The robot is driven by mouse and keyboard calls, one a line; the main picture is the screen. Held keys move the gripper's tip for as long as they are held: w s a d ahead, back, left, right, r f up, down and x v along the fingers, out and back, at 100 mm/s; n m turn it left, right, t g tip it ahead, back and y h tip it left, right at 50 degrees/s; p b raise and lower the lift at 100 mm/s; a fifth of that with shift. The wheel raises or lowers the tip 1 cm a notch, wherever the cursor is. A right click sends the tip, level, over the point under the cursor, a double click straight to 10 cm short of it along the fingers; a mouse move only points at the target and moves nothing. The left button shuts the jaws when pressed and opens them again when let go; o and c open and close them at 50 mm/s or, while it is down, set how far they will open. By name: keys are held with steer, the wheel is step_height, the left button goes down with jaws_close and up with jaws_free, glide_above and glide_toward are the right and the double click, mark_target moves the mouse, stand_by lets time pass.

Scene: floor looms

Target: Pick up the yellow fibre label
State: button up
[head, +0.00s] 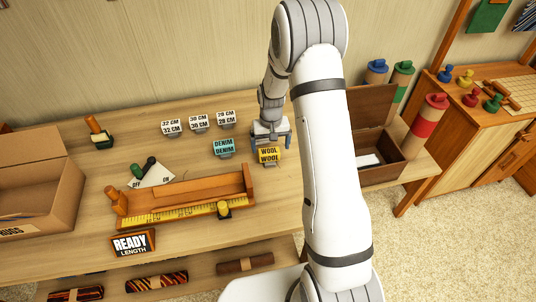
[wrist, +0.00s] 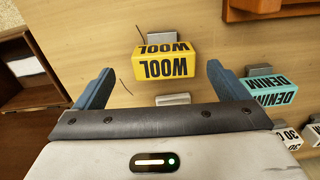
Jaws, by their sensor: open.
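The yellow fibre label (head: 269,155) reads WOOL and stands on the wooden table. It also shows in the wrist view (wrist: 163,65), where its print appears upside down. My gripper (head: 271,148) is over the label in the head view, its two blue fingers apart. In the wrist view my gripper (wrist: 155,85) has one finger to each side of the label, with wide gaps and no contact visible. Nothing is between the fingers' pads. The height of the fingertips over the table is hard to tell.
A teal DENIM label (head: 223,148) stands left of the yellow one. White size labels (head: 198,122) stand behind it. An open brown box (head: 385,165) is close on the right. A wooden gauge with a yellow ruler (head: 185,213) lies in front on the left.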

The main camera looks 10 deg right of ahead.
mark_target(269, 150)
steer(key=shift+w+a+f+p, duration=0.1)
steer(key=shift+f+p, duration=0.15)
steer(key=shift+f, duration=0.9)
steer(key=shift+w+a+f+p, duration=0.1)
steer(key=shift+f+p, duration=0.15)
steer(key=shift+f, duration=0.9)
steer(key=shift+c, duration=0.4)
steer(key=c, duration=1)
